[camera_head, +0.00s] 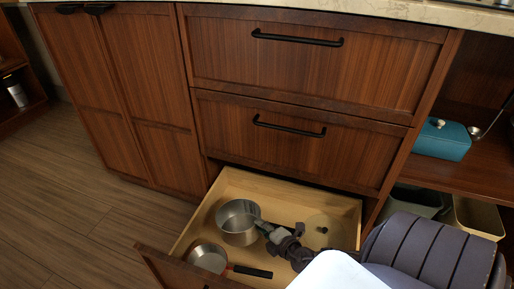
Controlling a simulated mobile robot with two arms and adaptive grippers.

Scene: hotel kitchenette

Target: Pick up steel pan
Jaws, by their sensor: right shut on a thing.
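The steel pan (238,222), a deep round pot, sits inside the open bottom drawer (290,186). My right gripper (264,227) reaches in from the lower right and is shut at the right side of this pan, where its handle would be. The fingers hide most of that handle. The pan looks upright and low in the drawer; I cannot tell whether it touches the drawer floor. My left gripper is not in view.
A shallower pan (208,257) with a black and red handle lies at the drawer's front. The drawer front panel (165,270) stands below it. Closed drawers (300,120) are above. A teal box (442,139) sits on the right shelf. Open wooden floor is at left.

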